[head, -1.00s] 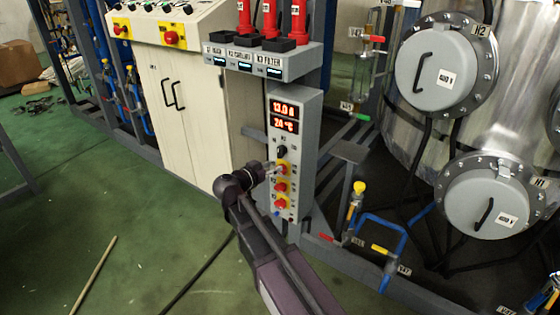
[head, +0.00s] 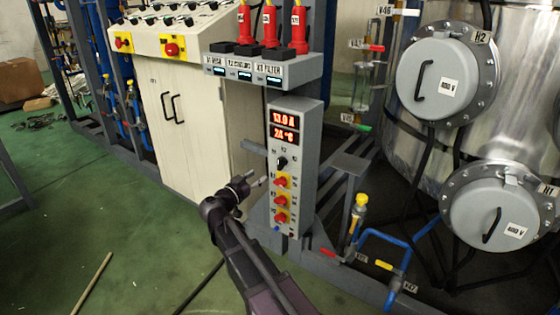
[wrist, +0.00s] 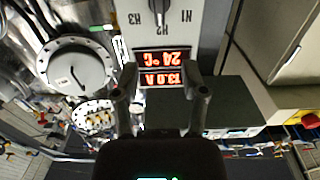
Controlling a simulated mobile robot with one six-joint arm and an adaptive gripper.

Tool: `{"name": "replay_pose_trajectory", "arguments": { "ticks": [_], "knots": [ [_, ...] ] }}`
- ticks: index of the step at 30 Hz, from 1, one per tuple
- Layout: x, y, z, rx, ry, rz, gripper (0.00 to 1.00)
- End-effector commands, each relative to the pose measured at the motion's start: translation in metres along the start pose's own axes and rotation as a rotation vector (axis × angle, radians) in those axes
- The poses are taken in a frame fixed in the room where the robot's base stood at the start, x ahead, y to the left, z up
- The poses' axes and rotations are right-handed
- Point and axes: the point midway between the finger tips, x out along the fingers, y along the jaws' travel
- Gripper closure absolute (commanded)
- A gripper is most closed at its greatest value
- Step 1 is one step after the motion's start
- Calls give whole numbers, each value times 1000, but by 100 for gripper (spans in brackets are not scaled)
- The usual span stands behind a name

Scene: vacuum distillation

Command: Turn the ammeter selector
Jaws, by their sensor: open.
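The ammeter selector (head: 282,162) is a black knob on a narrow grey panel (head: 310,135), just below two red displays (head: 284,125) reading 13.0 A and 24 °C. In the wrist view the picture is upside down; the selector (wrist: 159,8) is cut by the top edge, with labels H1, H2 and H3 around it. My gripper (head: 262,181) is just left of the panel, a little below the selector and apart from it. In the wrist view my gripper (wrist: 160,74) is open and empty, its fingers on either side of the displays.
Red knobs on yellow plates (head: 281,200) sit below the selector on the same panel. A grey box with red plugs (head: 262,68) overhangs above. A cream cabinet (head: 180,110) stands left. Valves and blue pipes (head: 385,240) are at right.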

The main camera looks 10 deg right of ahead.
Motion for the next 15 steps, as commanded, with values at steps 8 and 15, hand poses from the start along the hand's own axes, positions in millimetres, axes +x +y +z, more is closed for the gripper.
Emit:
{"name": "replay_pose_trajectory", "arguments": {
  "ticks": [8, 15],
  "knots": [
    [27, -1, 0, 0, 0, 2, 44],
    [64, -1, 0, 0, -1, 2, 44]
  ]
}}
